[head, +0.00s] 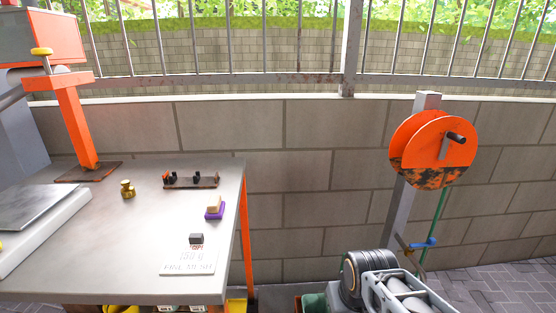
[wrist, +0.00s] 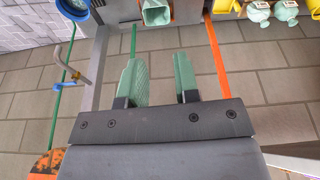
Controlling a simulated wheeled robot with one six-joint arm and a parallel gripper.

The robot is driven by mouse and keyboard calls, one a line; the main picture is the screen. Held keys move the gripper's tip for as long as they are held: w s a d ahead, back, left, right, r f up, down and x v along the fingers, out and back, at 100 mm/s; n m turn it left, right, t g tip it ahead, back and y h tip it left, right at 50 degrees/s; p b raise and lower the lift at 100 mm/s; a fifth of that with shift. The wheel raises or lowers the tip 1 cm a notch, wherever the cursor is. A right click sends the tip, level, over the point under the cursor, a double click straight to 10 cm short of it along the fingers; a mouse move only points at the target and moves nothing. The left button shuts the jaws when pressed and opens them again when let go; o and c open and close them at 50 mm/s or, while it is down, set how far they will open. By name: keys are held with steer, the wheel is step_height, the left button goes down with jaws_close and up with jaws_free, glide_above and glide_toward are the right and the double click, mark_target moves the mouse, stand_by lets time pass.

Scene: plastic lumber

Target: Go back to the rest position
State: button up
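My gripper (wrist: 157,62) shows in the wrist view with two pale green fingers standing apart. Nothing is held between them. Behind the fingers are the grey block wall and an orange table leg (wrist: 217,58). In the head view my arm (head: 385,290) is folded at the bottom, right of the table (head: 120,260). The gripper's fingers cannot be made out in the head view.
The table bears a brass weight (head: 127,189), a dark rack (head: 191,181), a purple-based block (head: 214,211), a small dark block (head: 196,239) and a scale (head: 45,225). An orange reel (head: 425,150) stands on a post at right. Paving is open at far right.

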steer(key=w+r+p+v, duration=0.1)
steer(key=w+p+v, duration=0.2)
steer(key=p+v, duration=1)
steer(key=w+p+v, duration=0.3)
steer(key=p+v, duration=1)
steer(key=v, duration=0.3)
steer(key=shift+w+r+m+t+p, duration=0.25)
steer(key=shift+r+m+t+p, duration=0.1)
steer(key=shift+r, duration=0.2)
